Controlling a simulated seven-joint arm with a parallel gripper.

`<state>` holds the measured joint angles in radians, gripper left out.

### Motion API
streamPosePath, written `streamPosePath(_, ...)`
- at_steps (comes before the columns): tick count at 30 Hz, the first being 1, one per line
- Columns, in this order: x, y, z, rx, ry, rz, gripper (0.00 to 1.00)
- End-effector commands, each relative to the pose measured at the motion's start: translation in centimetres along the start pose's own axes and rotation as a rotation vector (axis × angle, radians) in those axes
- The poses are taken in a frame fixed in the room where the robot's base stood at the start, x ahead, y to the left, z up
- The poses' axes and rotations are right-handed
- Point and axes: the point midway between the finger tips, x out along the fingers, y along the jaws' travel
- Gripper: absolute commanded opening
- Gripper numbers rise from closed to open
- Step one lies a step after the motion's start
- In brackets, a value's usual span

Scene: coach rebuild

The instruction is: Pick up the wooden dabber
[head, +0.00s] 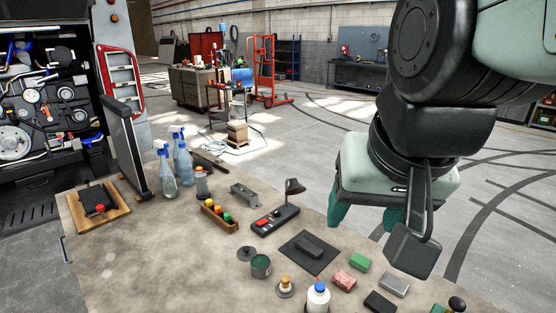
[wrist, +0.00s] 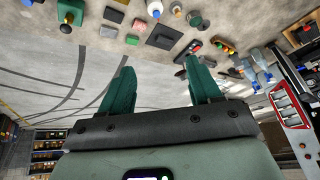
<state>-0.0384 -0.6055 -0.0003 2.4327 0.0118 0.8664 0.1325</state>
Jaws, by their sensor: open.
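A small piece with a rounded wooden knob, likely the wooden dabber (head: 286,282), stands on a small round dish near the front middle of the table in the head view. It seems to show small at the top of the wrist view (wrist: 178,10), beside the blue-capped bottle. My gripper (head: 364,222) has teal fingers, hangs up and right of the dabber beyond the table's back right edge, and is open and empty. Its fingers also show spread in the wrist view (wrist: 158,64), with bare floor between them.
A white bottle with a blue cap (head: 318,296) stands close right of the dabber, and an open green tin (head: 261,266) close left. A black pad (head: 309,251) with a dark block lies behind. Several coloured blocks lie right. Spray bottles (head: 185,164) stand at the back left.

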Motion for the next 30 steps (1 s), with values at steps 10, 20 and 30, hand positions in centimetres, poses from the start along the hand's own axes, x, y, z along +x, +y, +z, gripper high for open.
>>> streamPosePath(10, 11.2, -3.2, -8.4, 0.543, -0.193, 0.011, 0.63)
streamPosePath(20, 27.2, -5.5, -10.6, 1.082, -0.352, 0.128, 0.63)
streamPosePath(30, 39.0, -6.3, -7.8, 1.447, -0.425, 0.264, 0.63)
